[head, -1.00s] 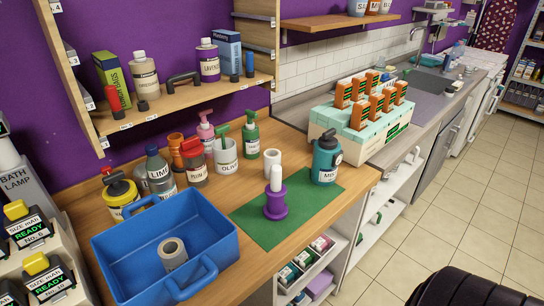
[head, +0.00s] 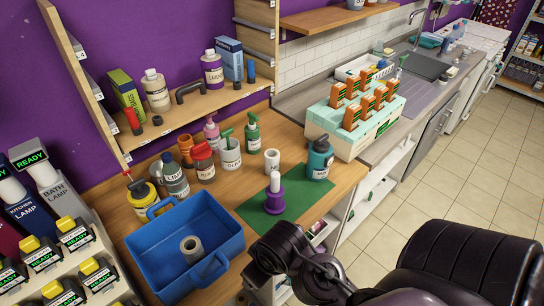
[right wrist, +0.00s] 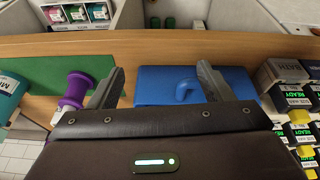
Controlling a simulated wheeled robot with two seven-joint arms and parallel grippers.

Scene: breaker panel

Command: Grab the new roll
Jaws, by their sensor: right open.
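A white roll (head: 272,161) stands upright at the back edge of a green mat (head: 305,192). A grey hollow roll (head: 192,249) stands inside the blue tub (head: 226,240). A purple holder (head: 275,200) with a white upright post stands on the mat; it also shows at the left in the right wrist view (right wrist: 75,90). My right gripper (right wrist: 160,66) is open and empty, its fingers apart in front of the counter edge and blue tub. Its fingertips cannot be made out in the head view. I cannot tell which roll is the new one. My left gripper is not in view.
A teal bottle (head: 319,159) stands on the mat's right. Several bottles crowd behind the tub. A teal box with orange-topped pieces (head: 375,130) stands further right. Labelled lamps and ready-lit units (head: 60,245) fill the lower left. A wooden shelf (head: 190,105) overhangs the back.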

